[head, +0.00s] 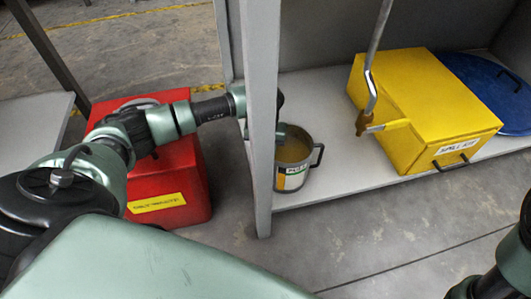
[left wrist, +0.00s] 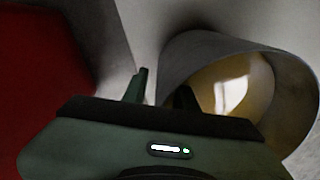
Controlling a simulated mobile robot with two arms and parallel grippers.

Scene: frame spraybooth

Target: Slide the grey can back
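The grey can (head: 296,160) stands upright on the pale floor of the shelf bay, just right of the grey post. It has a side handle, a white and green label, and a yellowish inside. My left gripper reaches behind the post to the can's left rim, and the post hides part of it. In the left wrist view, my left gripper (left wrist: 162,90) is open, with one finger outside the can (left wrist: 190,55) and the other inside its mouth. A gap shows between the outer finger and the wall. My right gripper is out of view; only part of that arm shows at lower right.
The grey post (head: 262,120) stands close in front of my left wrist. A red box (head: 185,185) is below my left arm. A yellow spill kit box (head: 425,105), a hanging hooked pipe (head: 371,70) and a blue lid (head: 490,90) are to the right.

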